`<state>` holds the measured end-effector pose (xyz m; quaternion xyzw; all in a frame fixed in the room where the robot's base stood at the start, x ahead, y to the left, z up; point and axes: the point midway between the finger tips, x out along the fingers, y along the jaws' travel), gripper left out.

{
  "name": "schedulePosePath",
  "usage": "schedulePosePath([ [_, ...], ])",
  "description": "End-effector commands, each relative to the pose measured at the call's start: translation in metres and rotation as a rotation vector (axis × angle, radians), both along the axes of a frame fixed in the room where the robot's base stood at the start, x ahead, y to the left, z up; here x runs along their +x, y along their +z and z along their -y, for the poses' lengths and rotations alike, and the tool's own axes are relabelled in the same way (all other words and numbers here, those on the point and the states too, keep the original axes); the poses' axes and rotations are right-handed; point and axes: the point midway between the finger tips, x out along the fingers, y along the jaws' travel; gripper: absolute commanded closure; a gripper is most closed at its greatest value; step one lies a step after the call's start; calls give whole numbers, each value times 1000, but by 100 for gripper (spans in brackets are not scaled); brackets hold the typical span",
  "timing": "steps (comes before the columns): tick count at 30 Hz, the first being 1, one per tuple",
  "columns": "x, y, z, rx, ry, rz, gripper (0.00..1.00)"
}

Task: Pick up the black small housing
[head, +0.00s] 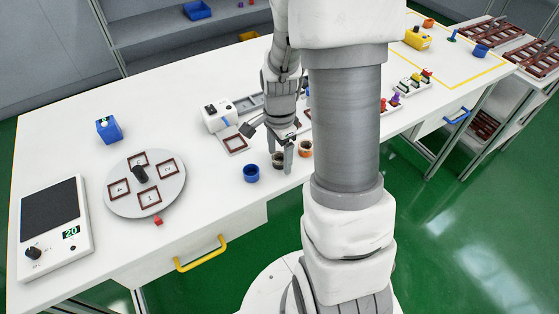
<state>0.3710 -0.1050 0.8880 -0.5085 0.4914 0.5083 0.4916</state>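A small dark round housing (278,160), which looks like the black one, stands on the white table near its front edge. My gripper (280,153) points down right at it, with one finger beside its right side. The other finger is hard to make out against the dark housing. I cannot tell whether the fingers touch it or are closed on it. A blue round housing (251,173) stands just left of it. An orange-brown round housing (305,149) stands just right, close to my gripper.
A grey turntable (114,202) with red-brown frames and a black knob is at left. A scale (54,213), a blue box (108,130), and a small red cube (158,221) are also there. A white device (218,114) stands behind my gripper. My arm hides part of the table.

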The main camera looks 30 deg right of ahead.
Motion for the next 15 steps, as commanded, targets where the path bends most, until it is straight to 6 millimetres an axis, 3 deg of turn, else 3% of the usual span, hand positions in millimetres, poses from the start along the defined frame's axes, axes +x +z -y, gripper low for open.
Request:
schedulePosePath([
  [2,0,0,0,0,0,0,34],
  [13,0,0,0,0,0,0,100],
  [15,0,0,0,0,0,0,100],
])
